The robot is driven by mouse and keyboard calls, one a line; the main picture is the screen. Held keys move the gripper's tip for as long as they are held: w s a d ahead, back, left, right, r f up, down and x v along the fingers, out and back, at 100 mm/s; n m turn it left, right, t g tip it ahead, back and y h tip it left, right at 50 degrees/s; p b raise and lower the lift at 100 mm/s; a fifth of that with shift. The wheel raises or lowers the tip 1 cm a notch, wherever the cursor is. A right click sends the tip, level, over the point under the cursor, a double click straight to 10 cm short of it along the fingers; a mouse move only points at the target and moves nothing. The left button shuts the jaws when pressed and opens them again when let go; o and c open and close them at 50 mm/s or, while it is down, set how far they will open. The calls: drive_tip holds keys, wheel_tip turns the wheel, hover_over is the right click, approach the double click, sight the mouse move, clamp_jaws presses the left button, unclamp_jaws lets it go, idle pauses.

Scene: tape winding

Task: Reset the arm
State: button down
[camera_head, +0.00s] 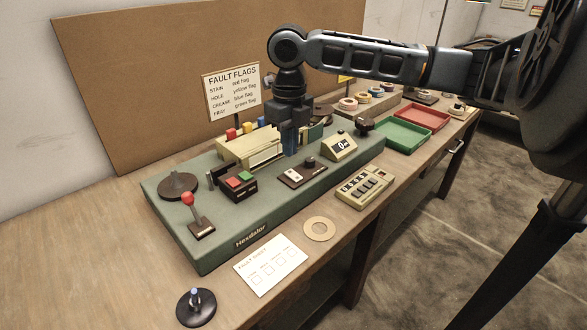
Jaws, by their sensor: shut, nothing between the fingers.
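My gripper (289,149) hangs from my arm and points down over the green winding machine (215,240). Its fingers are together and hold nothing. They are just right of the cream block (250,150) with coloured flags, and the lower tips overlap the machine in this view. I cannot tell whether they touch it. My arm reaches in from the upper right, and its wrist is bent downward. The arm hides part of the back of the bench.
The bench's left front is mostly clear.

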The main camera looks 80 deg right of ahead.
drive_tip(key=shift+r+p, duration=0.5)
drive_tip(key=shift+r, duration=0.4)
drive_tip(key=shift+s, duration=0.1)
